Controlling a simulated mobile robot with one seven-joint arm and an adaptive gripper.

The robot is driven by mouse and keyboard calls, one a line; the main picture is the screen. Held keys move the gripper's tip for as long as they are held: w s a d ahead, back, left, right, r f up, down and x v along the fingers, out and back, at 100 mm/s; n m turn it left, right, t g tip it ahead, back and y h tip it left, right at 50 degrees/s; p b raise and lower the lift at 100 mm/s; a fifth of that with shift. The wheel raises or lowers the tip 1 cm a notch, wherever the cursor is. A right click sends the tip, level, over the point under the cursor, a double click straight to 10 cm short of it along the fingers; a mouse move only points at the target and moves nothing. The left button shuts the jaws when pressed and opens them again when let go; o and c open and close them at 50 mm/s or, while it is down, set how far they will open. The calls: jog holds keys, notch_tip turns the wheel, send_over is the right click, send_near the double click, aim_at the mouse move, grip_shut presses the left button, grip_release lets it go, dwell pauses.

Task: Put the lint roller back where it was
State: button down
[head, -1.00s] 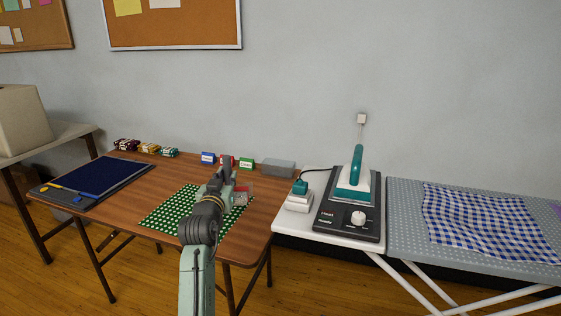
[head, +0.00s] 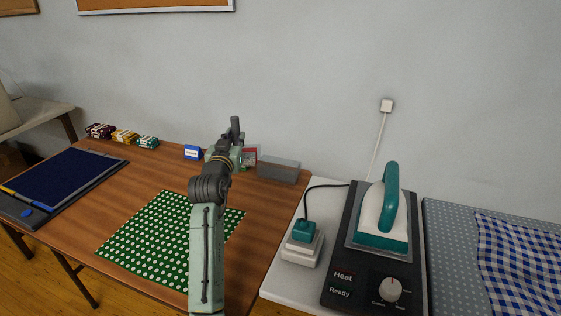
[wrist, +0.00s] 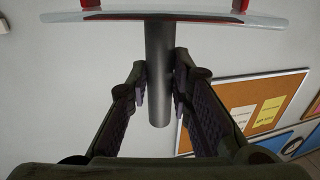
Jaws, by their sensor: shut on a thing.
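My gripper (wrist: 158,85) is shut on the dark grey round handle (wrist: 159,60) of a tool, in the wrist view. A wide clear plate (wrist: 200,17) with red parts is at the handle's other end. The head view shows this clear and red part (head: 251,151) beside my gripper (head: 236,142), above the back of the brown table (head: 262,205). I cannot tell from these frames whether this tool is the lint roller. No other thing that looks like a lint roller is in view. My arm hides part of the table and the cards.
A green dotted mat (head: 150,235) lies on the table. A blue card (head: 193,152) and a grey box (head: 278,169) stand at the back. Coloured bundles (head: 124,136) are back left, near a dark blue board (head: 66,180). An iron (head: 384,215) on a black heat base stands right.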

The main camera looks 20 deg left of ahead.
jog(key=w+d+f+p, duration=0.1)
jog(key=w+d+f, duration=0.1)
jog(key=w+d, duration=0.2)
jog(key=w+d+f+p, duration=0.1)
jog(key=w+d, duration=0.3)
jog(key=w, duration=0.5)
jog(key=shift+w+d+f+p, duration=0.25)
jog(key=shift+f+p, duration=0.05)
jog(key=shift+f, duration=0.55)
jog(key=shift+f+b, duration=0.55)
jog(key=shift+f, duration=0.05)
jog(key=c, duration=1.6)
grip_release()
jog(key=shift+f, duration=0.1)
jog(key=shift+c, duration=0.2)
jog(key=shift+o, duration=1)
